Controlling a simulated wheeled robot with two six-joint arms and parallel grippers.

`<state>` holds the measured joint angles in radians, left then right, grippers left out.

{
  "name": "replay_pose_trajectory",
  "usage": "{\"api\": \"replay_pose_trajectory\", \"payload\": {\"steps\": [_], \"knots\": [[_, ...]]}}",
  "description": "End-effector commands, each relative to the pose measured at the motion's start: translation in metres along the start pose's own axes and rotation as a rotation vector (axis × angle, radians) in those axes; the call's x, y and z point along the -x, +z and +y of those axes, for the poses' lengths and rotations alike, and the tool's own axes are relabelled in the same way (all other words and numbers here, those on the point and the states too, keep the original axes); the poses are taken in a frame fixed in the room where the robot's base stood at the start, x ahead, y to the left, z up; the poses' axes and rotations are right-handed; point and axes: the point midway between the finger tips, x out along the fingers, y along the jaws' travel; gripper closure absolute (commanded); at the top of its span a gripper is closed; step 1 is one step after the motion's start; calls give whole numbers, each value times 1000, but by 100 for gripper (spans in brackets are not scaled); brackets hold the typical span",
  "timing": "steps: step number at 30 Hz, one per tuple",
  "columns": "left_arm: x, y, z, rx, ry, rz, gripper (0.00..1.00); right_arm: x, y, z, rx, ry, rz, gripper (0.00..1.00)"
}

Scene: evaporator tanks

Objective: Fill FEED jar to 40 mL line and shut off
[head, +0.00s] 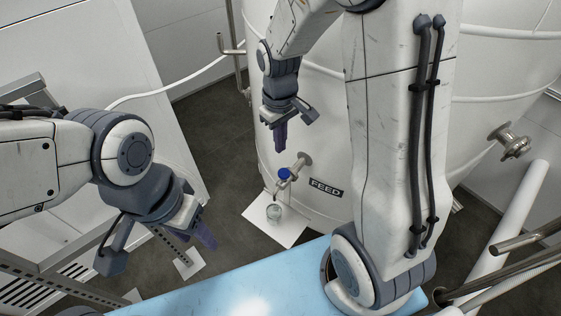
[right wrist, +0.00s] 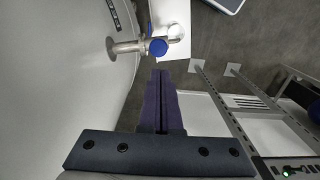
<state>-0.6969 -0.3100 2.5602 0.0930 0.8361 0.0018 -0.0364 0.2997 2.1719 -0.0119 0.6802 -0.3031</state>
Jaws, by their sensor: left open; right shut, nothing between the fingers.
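The FEED tank (head: 315,120) is a large white vessel with a black FEED label (head: 325,188). A metal tap (head: 294,168) with a blue handle (head: 284,174) juts from its wall; the blue handle also shows in the right wrist view (right wrist: 158,47). A small clear jar (head: 274,212) stands under the spout on a white sheet (head: 285,230); its level and 40 mL line are too small to read. My right gripper (head: 280,145) is shut and empty, above the tap and apart from it. My left gripper (head: 158,248) is open and empty, left of the jar.
A light blue surface (head: 240,285) lies in the foreground. A metal frame (head: 170,245) stands at the lower left. Another metal fitting (head: 512,140) sticks out of the tank at the right, near pipes (head: 510,220). Dark floor (head: 215,140) is open left of the tap.

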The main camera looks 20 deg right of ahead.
Motion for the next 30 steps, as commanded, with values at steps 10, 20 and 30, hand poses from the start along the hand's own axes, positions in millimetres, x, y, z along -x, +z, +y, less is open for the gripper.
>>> {"api": "replay_pose_trajectory", "payload": {"steps": [10,20,30], "knots": [[14,-1,1,1,0,0,50,-67,1,0,-1,-1,-5,100],[17,-1,1,1,0,0,50,-87,0,0,0,1,1,100],[14,-1,1,1,0,0,50,-91,0,0,0,0,1,100]]}}
